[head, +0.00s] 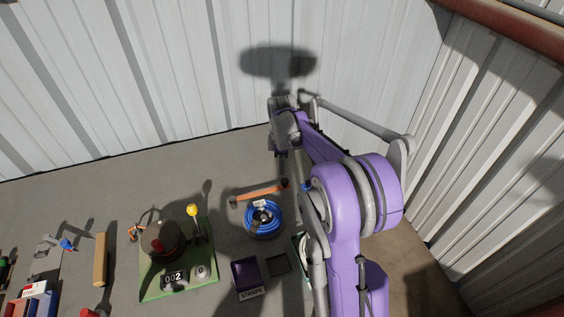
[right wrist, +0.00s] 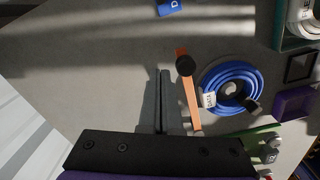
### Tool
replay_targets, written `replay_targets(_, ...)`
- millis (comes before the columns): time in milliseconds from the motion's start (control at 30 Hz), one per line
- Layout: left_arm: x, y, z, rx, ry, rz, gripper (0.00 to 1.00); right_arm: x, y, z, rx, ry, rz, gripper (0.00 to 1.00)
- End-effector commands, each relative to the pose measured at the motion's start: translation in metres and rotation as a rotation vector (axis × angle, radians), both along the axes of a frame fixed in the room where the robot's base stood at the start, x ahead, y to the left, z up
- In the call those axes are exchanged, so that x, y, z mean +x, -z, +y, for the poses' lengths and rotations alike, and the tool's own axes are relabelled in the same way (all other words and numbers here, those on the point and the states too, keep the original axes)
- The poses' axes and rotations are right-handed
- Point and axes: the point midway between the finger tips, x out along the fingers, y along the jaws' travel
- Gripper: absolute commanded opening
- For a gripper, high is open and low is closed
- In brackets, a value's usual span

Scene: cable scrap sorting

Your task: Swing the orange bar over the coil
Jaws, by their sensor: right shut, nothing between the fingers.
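The orange bar (head: 258,193) lies just behind the blue coil (head: 262,229) in the head view, beside it and not across it. A black knob (head: 285,184) stands at the bar's right end. In the right wrist view the orange bar (right wrist: 191,103) runs along the left side of the blue coil (right wrist: 248,78), with the black knob (right wrist: 184,65) near its upper end. The coil bears a white tag. My right gripper (right wrist: 161,75) is shut and empty, to the left of the bar in that view. In the head view, my arm partly hides it. My left gripper is out of view.
In front of the coil is a purple tray (head: 237,269) labelled STRAPS. Left of it is a green board (head: 208,270) with a brown drum and an upright yellow-knobbed lever (head: 193,211). A wooden block (head: 100,260) lies farther left. Corrugated walls stand behind and right.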

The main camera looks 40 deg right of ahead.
Motion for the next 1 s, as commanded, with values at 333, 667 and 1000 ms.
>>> replay_targets(333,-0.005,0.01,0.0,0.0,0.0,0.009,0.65,-0.017,0.018,0.007,0.0,0.0,0.0,0.0)
replay_targets(667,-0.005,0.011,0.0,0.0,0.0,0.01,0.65,-0.048,0.017,0.018,0.0,0.0,0.0,0.0)
replay_targets(1000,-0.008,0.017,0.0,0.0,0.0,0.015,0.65,-0.079,0.018,0.033,0.0,0.0,0.001,0.0)
